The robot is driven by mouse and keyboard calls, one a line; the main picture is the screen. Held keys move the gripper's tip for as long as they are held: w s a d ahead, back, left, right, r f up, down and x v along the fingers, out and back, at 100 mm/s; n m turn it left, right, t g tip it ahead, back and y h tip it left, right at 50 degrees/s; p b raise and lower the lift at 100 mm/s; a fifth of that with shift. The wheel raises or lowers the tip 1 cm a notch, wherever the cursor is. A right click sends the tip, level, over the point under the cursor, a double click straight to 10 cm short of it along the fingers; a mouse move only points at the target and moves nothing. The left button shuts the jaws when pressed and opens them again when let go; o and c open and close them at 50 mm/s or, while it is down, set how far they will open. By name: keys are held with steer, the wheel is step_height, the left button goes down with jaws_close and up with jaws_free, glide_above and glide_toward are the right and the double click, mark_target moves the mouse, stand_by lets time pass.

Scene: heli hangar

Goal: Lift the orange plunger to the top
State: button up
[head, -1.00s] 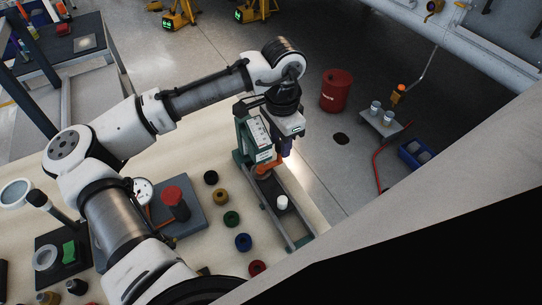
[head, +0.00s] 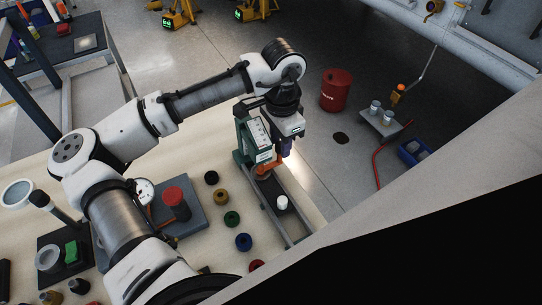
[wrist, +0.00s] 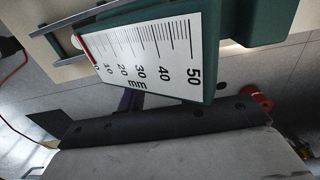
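The orange plunger (head: 265,169) shows low on the green test stand (head: 241,135) in the head view, partly hidden by the stand and my gripper. My gripper (head: 286,149) has purple fingers that point down on the right side of the stand, close to the plunger. I cannot tell whether they touch it or how far apart they are. In the wrist view the white millimetre scale (wrist: 150,58), marked up to 50, fills the top, with a red mark (wrist: 90,50) near its low end. A purple finger (wrist: 130,101) shows partly below the scale; the plunger is not clearly seen there.
A white cap (head: 282,202) sits on the stand's long rail base. Several coloured knobs, including a green one (head: 232,219) and a blue one (head: 243,242), lie left of it. A red drum (head: 336,90) is on the floor behind.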

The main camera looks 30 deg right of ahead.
jaws_close()
steer(key=shift+r+p, duration=2.25)
steer(key=shift+r, duration=0.05)
jaws_free()
step_height(320, 180, up, 5)
steer(key=p, duration=0.4)
steer(key=shift+p, duration=0.35)
